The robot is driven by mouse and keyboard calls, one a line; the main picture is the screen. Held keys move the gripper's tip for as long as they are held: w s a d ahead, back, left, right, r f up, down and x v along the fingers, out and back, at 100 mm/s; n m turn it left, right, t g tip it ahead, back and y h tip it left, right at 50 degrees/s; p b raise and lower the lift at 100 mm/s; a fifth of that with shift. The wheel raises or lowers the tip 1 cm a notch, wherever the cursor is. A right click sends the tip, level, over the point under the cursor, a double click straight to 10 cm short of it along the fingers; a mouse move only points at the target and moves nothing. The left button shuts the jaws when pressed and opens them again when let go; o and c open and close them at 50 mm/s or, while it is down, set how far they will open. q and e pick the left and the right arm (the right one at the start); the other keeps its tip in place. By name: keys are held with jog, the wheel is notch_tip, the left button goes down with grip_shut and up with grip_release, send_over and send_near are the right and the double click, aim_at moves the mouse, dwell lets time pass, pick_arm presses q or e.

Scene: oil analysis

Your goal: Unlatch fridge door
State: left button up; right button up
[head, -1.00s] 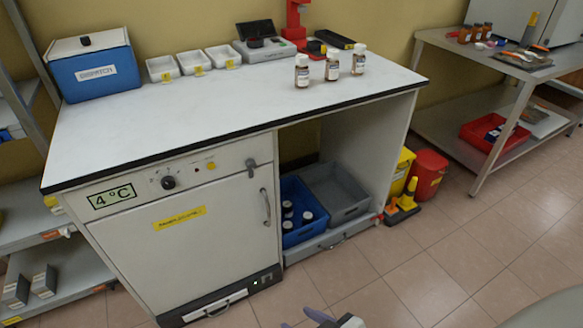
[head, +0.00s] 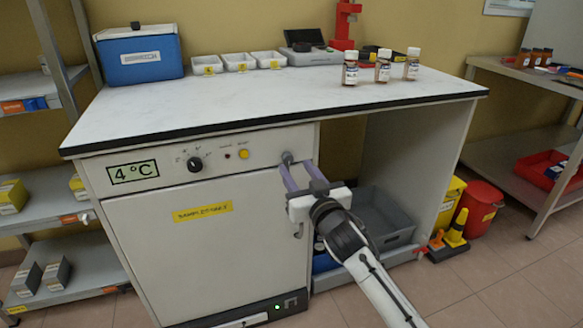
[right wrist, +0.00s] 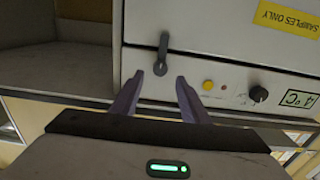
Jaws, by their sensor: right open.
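The white fridge (head: 215,250) is under the left part of the bench, its door shut. The dark grey latch (head: 287,157) is at the top right of the door, mostly hidden behind my gripper in the head view. In the right wrist view the latch (right wrist: 162,55) is a short lever with a round pivot, seen upside down. My right gripper (head: 297,167) is open in front of the latch. In the right wrist view its fingertips (right wrist: 160,76) stand either side of the pivot end; I cannot tell whether they touch it. My left gripper is not in view.
The control panel has a black knob (head: 194,164), a yellow button (head: 244,154) and a 4 °C display (head: 133,171). The door handle (head: 298,231) is partly behind my gripper. A grey crate (head: 390,225) stands in the bay at right. Several bottles stand on the bench.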

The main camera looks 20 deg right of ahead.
aim_at(289, 159)
jog(key=shift+w+a+b, duration=0.1)
jog(key=shift+w+b, duration=0.4)
jog(key=shift+w, duration=1.8)
grip_shut()
